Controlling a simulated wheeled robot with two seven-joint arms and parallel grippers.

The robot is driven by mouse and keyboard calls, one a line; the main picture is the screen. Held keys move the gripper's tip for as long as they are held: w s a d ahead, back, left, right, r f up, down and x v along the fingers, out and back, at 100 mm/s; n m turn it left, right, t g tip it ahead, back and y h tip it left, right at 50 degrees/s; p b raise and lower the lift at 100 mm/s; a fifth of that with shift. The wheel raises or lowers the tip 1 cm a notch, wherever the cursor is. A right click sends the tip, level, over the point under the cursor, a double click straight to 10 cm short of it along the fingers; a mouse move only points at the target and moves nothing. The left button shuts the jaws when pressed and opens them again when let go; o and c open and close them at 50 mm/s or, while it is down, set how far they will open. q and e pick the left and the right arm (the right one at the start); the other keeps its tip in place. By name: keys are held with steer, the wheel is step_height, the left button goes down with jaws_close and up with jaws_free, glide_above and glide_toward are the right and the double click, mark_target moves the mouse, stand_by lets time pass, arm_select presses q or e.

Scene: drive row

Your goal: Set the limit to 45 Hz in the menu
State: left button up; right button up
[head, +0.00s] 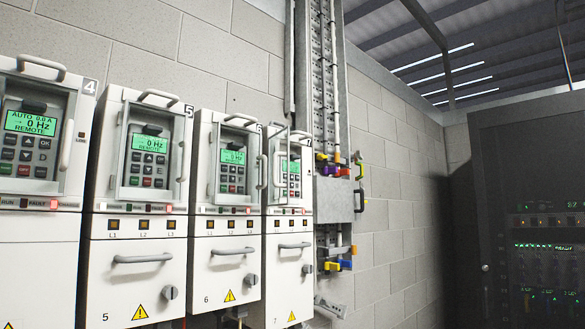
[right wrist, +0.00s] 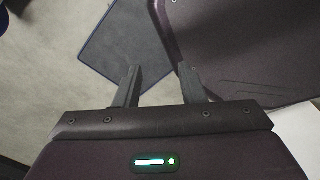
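A row of white drives shows in the head view: drive 4 (head: 30,250), drive 5 (head: 110,255), drive 6 (head: 205,270) and drive 7 (head: 282,265). Each has a keypad with a green display. The display of drive 4 (head: 31,122) reads AUTO, 0.0 A, 0 Hz, REMOTE. The displays of drive 5 (head: 150,143) and drive 6 (head: 233,156) also read 0 Hz. The display of drive 7 (head: 291,167) is too small to read fully. My right gripper (right wrist: 160,74) is open and empty in the right wrist view. My left gripper is not in view.
Red lamps glow below several keypads. Handles stick out from the drive fronts. A grey cable tray with coloured locks or tags (head: 340,200) hangs on the block wall right of drive 7. A dark rack (head: 530,170) stands at far right. Floor shows beyond my right gripper.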

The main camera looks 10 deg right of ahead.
jaws_close()
steer(key=shift+d, duration=0.1)
stand_by(1.6)
